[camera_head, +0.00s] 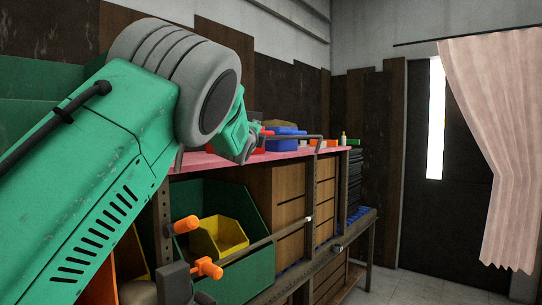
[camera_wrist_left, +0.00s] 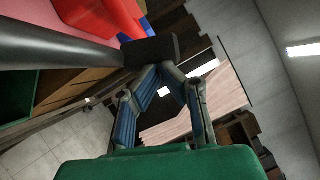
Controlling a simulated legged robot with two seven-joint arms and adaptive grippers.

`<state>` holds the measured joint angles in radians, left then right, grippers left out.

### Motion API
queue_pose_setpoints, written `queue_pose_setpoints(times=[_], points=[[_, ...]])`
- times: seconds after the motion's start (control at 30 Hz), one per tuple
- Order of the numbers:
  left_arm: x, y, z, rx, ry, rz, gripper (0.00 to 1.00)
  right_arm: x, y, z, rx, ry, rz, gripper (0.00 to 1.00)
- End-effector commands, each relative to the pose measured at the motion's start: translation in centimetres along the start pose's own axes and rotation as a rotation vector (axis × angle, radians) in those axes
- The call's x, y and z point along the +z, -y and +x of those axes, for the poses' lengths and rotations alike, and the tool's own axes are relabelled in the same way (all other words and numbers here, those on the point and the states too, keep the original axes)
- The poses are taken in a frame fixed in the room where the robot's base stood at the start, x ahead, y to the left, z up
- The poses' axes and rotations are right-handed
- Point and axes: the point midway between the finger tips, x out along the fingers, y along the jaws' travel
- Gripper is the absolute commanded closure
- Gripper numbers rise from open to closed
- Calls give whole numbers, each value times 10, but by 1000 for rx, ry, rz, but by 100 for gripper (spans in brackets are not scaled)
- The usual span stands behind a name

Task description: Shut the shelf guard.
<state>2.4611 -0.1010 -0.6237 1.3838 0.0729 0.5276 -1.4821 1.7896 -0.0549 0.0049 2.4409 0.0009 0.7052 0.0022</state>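The shelf guard (camera_head: 293,137) looks like a thin grey bar with bent-down ends, along the front edge of the pink-topped shelf. In the head view it stands at about the height of the shelf top. My left gripper (camera_head: 247,143) is at the bar, and my arm hides part of it. In the left wrist view the bar (camera_wrist_left: 60,43) runs from the left edge to the fingertips, and the fingers of my left gripper (camera_wrist_left: 155,55) come together on its end in view. My right gripper is in neither view.
Blue and red bins (camera_head: 284,131) stand on the pink shelf top (camera_head: 285,149). Below are a green bin (camera_head: 250,205), a yellow bin (camera_head: 228,232) and wooden crates (camera_head: 287,200). Orange knobs (camera_head: 207,268) stick out at the front left. Clear floor (camera_head: 395,285) lies at the right, near a pink curtain (camera_head: 500,130).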

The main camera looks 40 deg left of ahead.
Motion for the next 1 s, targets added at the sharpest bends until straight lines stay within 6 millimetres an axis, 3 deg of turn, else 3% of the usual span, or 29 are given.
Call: queue_pose_setpoints(times=[0.03, 0.1, 0.4, 0.63, 1.0], points=[[7, 6, 4, 25, 1, -34, 100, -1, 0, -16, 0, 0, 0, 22], [14, 6, 8, 54, 1, -84, 100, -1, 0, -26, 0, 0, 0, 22], [33, 6, 19, 144, 1, -245, 100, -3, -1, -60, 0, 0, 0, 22], [39, 3, 22, 178, 0, -304, 100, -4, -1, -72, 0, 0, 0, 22], [41, 0, 23, 189, 0, -319, 100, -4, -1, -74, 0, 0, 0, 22]])
